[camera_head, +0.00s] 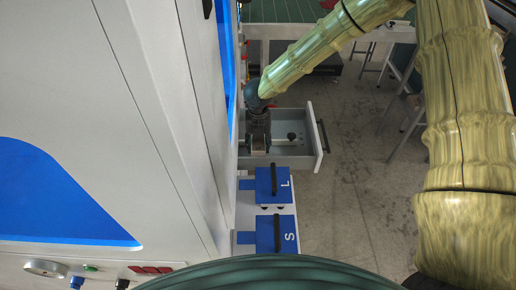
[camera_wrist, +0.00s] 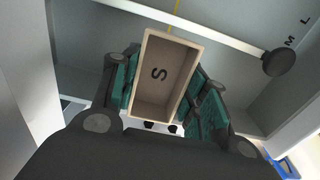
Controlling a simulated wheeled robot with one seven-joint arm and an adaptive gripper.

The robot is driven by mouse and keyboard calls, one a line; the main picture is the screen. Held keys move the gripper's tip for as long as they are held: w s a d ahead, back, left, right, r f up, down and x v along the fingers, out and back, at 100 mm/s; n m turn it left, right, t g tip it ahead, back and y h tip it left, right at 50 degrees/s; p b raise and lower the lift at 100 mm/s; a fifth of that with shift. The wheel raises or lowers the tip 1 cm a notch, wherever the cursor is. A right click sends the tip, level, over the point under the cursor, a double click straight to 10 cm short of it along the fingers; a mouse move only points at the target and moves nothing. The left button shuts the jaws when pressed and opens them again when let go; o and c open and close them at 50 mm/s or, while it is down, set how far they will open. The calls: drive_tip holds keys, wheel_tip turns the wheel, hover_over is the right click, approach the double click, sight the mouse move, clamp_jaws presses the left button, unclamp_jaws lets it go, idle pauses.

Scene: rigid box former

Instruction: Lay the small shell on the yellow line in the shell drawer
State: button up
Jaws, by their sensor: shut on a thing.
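The small shell (camera_wrist: 166,78) is an open tan box with a black S on its inner floor. In the wrist view it sits between the green-padded fingers of my gripper (camera_wrist: 160,90), which is shut on its two long sides. The shell drawer (camera_head: 296,160) is pulled out, and my gripper (camera_head: 259,143) is over its left part in the head view. A short piece of the yellow line (camera_wrist: 177,13) shows beyond the shell's far end; the rest is hidden. I cannot tell whether the shell touches the drawer floor.
A pale bar (camera_wrist: 215,35) crosses the drawer and ends at a round black knob (camera_wrist: 278,62) near the letters M and L. Blue plates marked L (camera_head: 265,188) and S (camera_head: 268,238) with black handles stand in front of the drawer. A tall machine panel (camera_head: 150,100) is close on the left.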

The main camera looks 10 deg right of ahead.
sight(258, 148)
drive_tip(key=shift+w+f, duration=0.15)
drive_tip(key=shift+f, duration=0.15)
drive_tip(key=shift+s+f, duration=0.25)
drive_tip(key=shift+f, duration=0.2)
drive_tip(key=shift+w+f+p, duration=0.15)
drive_tip(key=shift+f+p, duration=0.4)
drive_tip(key=shift+f, duration=0.75)
drive_tip(key=o, duration=1.1)
drive_tip(key=shift+r, duration=0.15)
wheel_tip(258, 148, up, 12)
drive_tip(key=b, duration=0.2)
drive_tip(key=shift+b, duration=0.4)
